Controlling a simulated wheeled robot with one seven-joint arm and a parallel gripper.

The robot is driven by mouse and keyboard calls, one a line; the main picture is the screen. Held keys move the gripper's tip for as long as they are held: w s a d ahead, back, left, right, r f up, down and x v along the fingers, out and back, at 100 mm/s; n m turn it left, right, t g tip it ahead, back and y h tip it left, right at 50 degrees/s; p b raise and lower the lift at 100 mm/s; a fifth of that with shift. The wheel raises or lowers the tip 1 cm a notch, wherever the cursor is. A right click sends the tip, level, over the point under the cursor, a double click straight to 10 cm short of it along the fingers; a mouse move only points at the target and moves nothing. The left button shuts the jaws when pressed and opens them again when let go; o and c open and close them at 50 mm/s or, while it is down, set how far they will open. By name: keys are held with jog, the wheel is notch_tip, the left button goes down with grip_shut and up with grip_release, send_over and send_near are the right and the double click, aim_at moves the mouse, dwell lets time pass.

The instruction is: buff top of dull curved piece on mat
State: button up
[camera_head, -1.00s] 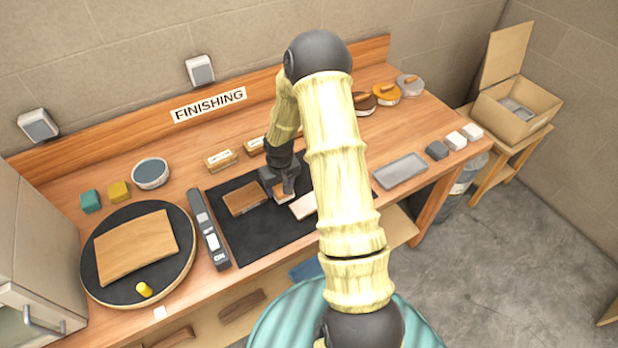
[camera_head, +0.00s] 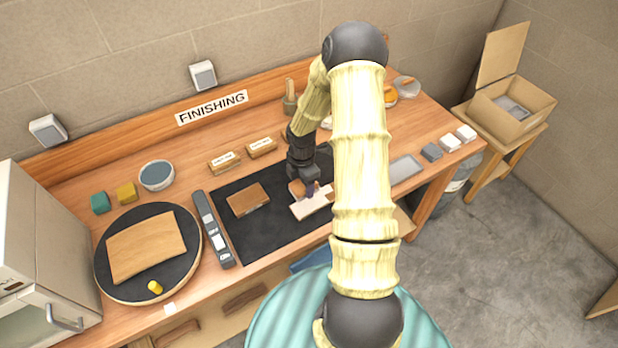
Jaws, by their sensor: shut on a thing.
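A black mat (camera_head: 262,235) lies on the bench. A brown curved piece (camera_head: 248,200) lies on its left part. A pale, dull piece (camera_head: 312,207) lies to its right, partly behind my gripper and arm. My gripper (camera_head: 306,187) is shut on a small brown block (camera_head: 296,187), partly hidden by the fingers. The block is at the far left end of the pale piece; I cannot tell whether it touches its top.
A round turntable (camera_head: 190,262) with a wooden curved sheet (camera_head: 146,246) and a yellow knob stands left. A long grey tool (camera_head: 213,229) lies beside the mat. Labelled blocks (camera_head: 224,163) sit behind. A grey tray (camera_head: 405,168) and several small blocks are right.

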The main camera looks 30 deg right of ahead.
jog(key=n, duration=0.2)
jog(key=s+d+r+n+p, duration=0.1)
jog(key=n, duration=0.1)
jog(key=shift+s+d+r, duration=0.1)
jog(key=shift+s, duration=0.05)
